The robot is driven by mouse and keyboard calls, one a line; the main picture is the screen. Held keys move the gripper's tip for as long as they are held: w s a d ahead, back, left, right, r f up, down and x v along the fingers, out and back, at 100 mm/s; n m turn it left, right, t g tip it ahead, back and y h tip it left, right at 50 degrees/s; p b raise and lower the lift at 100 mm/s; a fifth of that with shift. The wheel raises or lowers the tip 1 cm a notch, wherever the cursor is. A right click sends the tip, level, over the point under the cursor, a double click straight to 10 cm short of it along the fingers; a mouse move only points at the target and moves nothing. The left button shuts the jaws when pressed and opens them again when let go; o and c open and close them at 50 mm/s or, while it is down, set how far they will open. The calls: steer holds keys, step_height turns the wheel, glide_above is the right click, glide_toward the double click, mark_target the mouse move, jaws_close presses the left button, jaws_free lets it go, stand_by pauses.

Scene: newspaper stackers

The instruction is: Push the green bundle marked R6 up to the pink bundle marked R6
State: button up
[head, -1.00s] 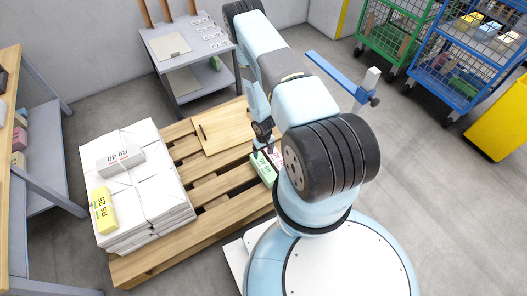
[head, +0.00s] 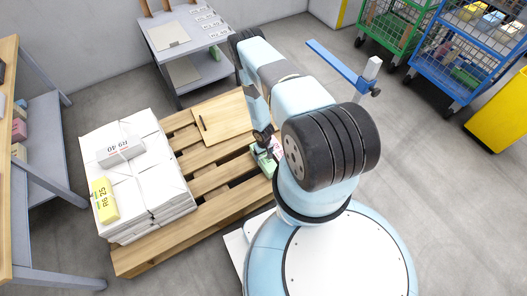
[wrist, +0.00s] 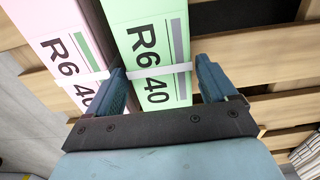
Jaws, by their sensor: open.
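In the wrist view the green bundle (wrist: 150,45), marked R6 40, lies with its near end between the fingers of my gripper (wrist: 160,72). The pink bundle (wrist: 58,45), also marked R6 40, lies just left of it, nearly parallel, with a narrow gap between them. My gripper is open; its left finger is by that gap and its right finger is beside the green bundle's right edge. I cannot tell whether either finger touches. In the head view the green bundle (head: 262,162) is on the pallet, partly hidden by my arm, with little of the pink bundle showing.
The wooden pallet (head: 215,180) has open gaps between its slats. A stack of white paper (head: 140,190) with a grey bundle (head: 121,152) and a yellow bundle (head: 104,200) stands on its left. A wooden board (head: 222,118) lies behind. A grey table (head: 190,45) stands beyond.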

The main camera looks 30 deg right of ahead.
mark_target(264, 156)
steer(key=shift+f, duration=0.55)
steer(key=c, duration=1.5)
steer(key=o, duration=1.8)
steer(key=shift+r, duration=0.15)
step_height(264, 156, up, 13)
steer(key=shift+r, duration=0.2)
